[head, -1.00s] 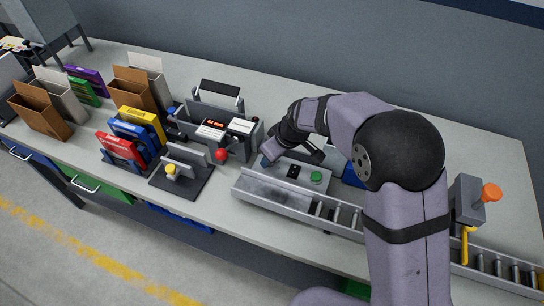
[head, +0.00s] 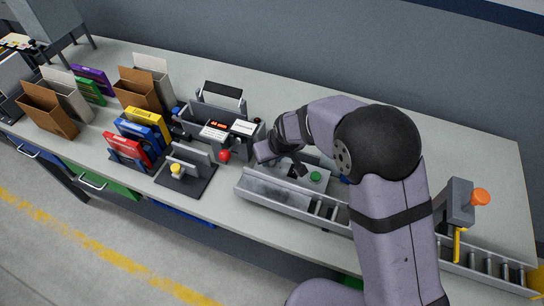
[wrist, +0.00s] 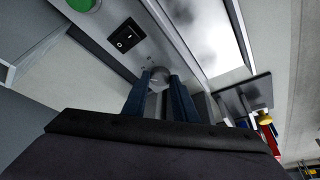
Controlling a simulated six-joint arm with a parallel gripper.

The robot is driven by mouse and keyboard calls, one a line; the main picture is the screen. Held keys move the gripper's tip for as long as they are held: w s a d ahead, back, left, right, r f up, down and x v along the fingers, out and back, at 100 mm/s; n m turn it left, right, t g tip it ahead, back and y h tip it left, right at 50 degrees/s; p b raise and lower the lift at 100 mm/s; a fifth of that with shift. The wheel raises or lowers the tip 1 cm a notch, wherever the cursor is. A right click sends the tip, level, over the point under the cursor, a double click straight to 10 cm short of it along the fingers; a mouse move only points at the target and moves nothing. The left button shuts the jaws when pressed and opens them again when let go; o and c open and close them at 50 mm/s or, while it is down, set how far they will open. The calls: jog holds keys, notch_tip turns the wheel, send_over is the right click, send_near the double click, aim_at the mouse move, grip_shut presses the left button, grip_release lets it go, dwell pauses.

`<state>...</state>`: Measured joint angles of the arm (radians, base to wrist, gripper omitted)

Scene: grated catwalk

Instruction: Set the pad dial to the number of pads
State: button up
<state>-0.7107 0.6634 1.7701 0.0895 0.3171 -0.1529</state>
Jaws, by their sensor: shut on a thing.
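A grey control panel (head: 312,186) with a green button (head: 316,176) and a black rocker switch (head: 298,170) lies on the bench behind a metal trough. In the wrist view, my gripper (wrist: 160,79) has its two blue fingers shut on a round grey dial (wrist: 159,73) at the panel's end. The fingers hide most of the dial, and I cannot read its setting. The rocker switch shows again in the wrist view (wrist: 124,39), with the green button (wrist: 83,4) at the top. In the head view, my gripper (head: 263,158) covers the dial. I cannot identify the pads.
A grey machine with a red display (head: 219,124) and a red knob (head: 225,156) stands just left of my gripper. Red, blue and yellow boxes (head: 148,124) and open cartons stand further left. A roller track (head: 480,262) with an orange-topped post (head: 480,196) lies right.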

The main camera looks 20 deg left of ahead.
jog(key=o, duration=1)
jog(key=shift+o, duration=0.2)
jog(key=shift+r, duration=0.1)
jog(key=b+v, duration=0.2)
jog(key=v, duration=0.5)
jog(key=s+d+m+g+h, duration=0.1)
jog(key=s+d+m, duration=0.25)
jog(key=d, duration=0.95)
jog(key=s+d+m+g+h, duration=0.1)
jog(key=s+d+m+h, duration=0.2)
jog(key=d, duration=1)
jog(key=s+d+f+m+g, duration=0.1)
jog(key=s+d+f+m, duration=0.1)
jog(key=s+d, duration=0.5)
jog(key=shift+s+y, duration=0.4)
jog(key=shift+s, duration=0.8)
